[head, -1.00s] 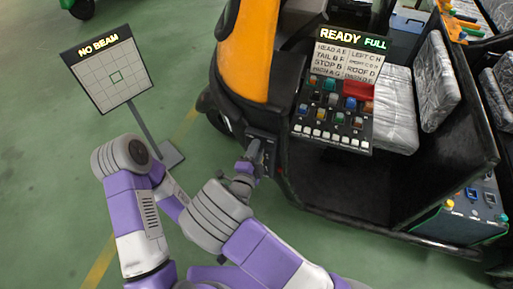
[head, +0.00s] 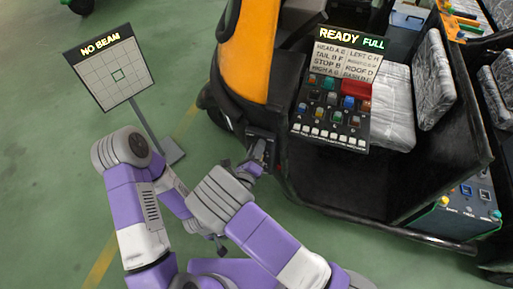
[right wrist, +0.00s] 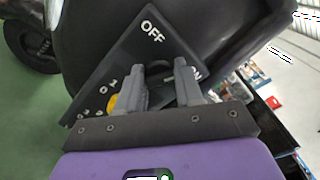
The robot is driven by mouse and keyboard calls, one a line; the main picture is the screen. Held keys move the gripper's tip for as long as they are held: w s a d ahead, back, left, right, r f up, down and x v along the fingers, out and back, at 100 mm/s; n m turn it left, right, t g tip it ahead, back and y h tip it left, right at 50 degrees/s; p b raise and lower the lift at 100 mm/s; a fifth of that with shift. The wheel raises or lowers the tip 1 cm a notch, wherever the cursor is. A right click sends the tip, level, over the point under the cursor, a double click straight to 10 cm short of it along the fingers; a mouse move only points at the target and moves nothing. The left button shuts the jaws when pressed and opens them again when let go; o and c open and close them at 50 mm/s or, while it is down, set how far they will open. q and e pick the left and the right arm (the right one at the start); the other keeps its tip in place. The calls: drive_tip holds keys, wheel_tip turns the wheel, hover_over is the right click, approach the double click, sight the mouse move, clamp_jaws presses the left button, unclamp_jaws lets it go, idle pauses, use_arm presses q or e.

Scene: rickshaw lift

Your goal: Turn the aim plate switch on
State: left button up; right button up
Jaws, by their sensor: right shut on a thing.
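The aim plate (head: 107,75) is a gridded board on a stand at the left, with "NO BEAM" lit above it. A black switch plate (right wrist: 150,45) is fixed low on the front of the rickshaw; it also shows in the head view (head: 271,153). It reads "OFF" at one end, and another label is partly hidden by a finger. My right gripper (right wrist: 179,78) is at this plate, its fingers on both sides of a dark knob (right wrist: 178,93) and shut on it. My left arm folds in from the left; its gripper is mostly hidden behind my right arm.
The rickshaw's button panel (head: 330,112) has a "READY FULL" display (head: 350,37) above it. A yellow knob (right wrist: 112,102) sits beside the gripper on the switch plate. A silver seat (head: 385,105) is behind the panel.

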drive_tip(key=shift+m, duration=2.2)
drive_tip(key=o, duration=1)
drive_tip(key=shift+o, duration=0.2)
drive_tip(key=v, duration=0.7)
drive_tip(key=shift+s, duration=0.25)
